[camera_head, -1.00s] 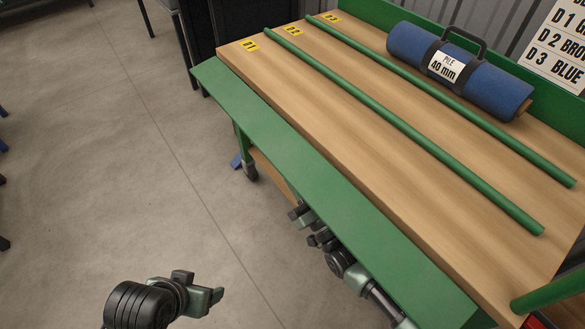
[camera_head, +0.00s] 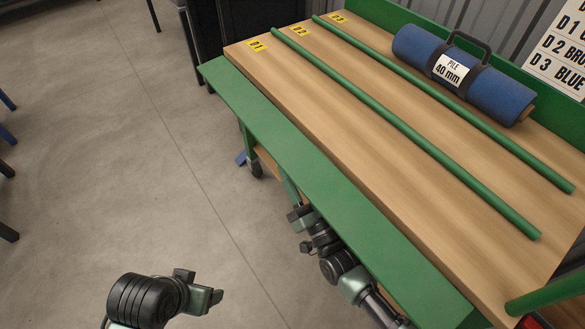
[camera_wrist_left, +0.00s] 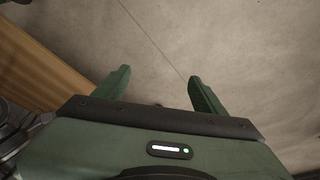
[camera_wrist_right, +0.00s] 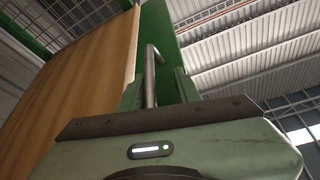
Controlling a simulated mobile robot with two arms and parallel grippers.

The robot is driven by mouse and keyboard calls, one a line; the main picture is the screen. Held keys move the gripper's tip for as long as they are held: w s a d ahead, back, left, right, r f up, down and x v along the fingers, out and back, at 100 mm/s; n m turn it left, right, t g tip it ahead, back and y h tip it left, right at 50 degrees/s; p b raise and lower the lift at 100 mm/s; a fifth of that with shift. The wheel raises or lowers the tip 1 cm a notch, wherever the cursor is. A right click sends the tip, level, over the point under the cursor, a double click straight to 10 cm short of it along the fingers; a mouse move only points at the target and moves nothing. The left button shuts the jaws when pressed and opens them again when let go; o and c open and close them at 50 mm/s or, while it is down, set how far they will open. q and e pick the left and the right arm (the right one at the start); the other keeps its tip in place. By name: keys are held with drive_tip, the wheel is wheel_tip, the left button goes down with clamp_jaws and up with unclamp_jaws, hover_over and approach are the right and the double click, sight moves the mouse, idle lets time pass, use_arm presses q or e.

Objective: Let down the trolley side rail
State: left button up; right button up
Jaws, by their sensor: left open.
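The trolley's green side rail (camera_head: 300,180) runs along the near left edge of the wooden deck (camera_head: 400,185). Its broad green face shows to the head view; its exact tilt is unclear. My right gripper (camera_head: 300,215) is low beside the rail's outer edge. In the right wrist view, a grey bent bar (camera_wrist_right: 151,75) stands between the fingers of my right gripper (camera_wrist_right: 160,82), with the green rail (camera_wrist_right: 160,28) behind. Whether the fingers press on the bar is unclear. My left gripper (camera_head: 200,287) is open and empty over the floor, away from the trolley; its spread fingers show in the left wrist view (camera_wrist_left: 160,80).
A blue turf roll (camera_head: 410,45) in a black carrier lies at the deck's back. Two green rods (camera_head: 400,122) divide the deck into lanes with yellow tags. A green post (camera_head: 550,296) stands at the near right corner. Grey floor (camera_head: 90,170) is clear left of the trolley.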

sight(305, 196)
use_arm(q)
drive_tip(key=shift+x, duration=1)
use_arm(e)
drive_tip(key=v, duration=0.7)
use_arm(q)
drive_tip(key=shift+d, duration=0.1)
use_arm(e)
drive_tip(key=shift+d+f, duration=0.1)
use_arm(q)
drive_tip(key=shift+v, duration=1.1)
use_arm(e)
drive_tip(key=v, duration=0.8)
drive_tip(key=shift+d+f, duration=0.15)
drive_tip(key=shift+d, duration=0.45)
drive_tip(key=shift+s, duration=0.1)
use_arm(q)
drive_tip(key=shift+f, duration=0.1)
